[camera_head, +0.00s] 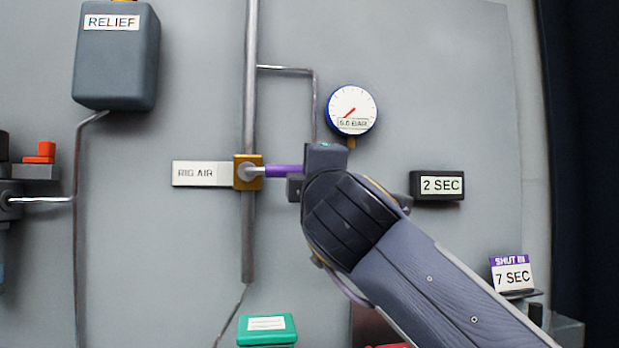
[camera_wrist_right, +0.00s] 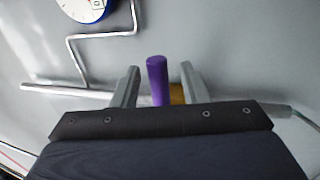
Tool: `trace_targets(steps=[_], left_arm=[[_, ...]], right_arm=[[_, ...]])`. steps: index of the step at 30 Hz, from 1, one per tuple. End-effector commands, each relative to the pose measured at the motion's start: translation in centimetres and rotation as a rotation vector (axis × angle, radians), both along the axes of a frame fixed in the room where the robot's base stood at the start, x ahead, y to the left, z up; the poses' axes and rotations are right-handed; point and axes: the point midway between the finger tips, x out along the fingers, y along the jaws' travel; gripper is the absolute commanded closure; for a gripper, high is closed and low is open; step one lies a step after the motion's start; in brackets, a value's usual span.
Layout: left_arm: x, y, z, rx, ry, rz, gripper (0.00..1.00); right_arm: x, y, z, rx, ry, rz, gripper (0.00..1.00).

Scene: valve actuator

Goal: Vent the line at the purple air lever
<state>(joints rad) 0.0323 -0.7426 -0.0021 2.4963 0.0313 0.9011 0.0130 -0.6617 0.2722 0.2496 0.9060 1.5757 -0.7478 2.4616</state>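The purple air lever (camera_head: 283,171) sticks out level to the right from a brass valve body (camera_head: 241,172) on the vertical grey pipe. A plate reading RIG AIR (camera_head: 195,173) is left of the valve. My right gripper (camera_head: 297,172) is at the lever's free end in the head view. In the right wrist view the purple lever (camera_wrist_right: 157,78) stands between the two fingers of my right gripper (camera_wrist_right: 158,86), with a gap on each side. The gripper is open around it. The valve is mostly hidden there. My left gripper is not in view.
A round gauge (camera_head: 351,109) with a red needle hangs above my right gripper; its BAR figure is hard to read. A 2 SEC box (camera_head: 437,185) is to its right. A RELIEF box (camera_head: 116,55) is upper left. A green box (camera_head: 267,330) is below.

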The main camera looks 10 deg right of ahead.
Motion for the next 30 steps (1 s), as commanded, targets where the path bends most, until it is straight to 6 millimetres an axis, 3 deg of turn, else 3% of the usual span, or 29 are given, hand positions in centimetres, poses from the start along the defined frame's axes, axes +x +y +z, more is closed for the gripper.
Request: trace_targets(steps=[3, 10, 26, 30], left_arm=[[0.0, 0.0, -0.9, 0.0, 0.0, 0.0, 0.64], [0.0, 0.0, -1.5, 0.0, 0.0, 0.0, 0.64], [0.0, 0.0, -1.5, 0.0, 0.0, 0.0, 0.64], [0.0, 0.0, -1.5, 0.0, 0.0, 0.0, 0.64]], right_arm=[[-2.3, 0.0, -0.8, 0.0, -0.002, 0.002, 0.6], [-5.1, 0.0, -1.5, 0.0, 0.0, 0.001, 0.6], [-5.5, 0.0, -1.6, -0.001, 0.001, 0.0, 0.6], [-5.7, -0.9, -1.4, -0.116, -0.042, -0.033, 0.6]])
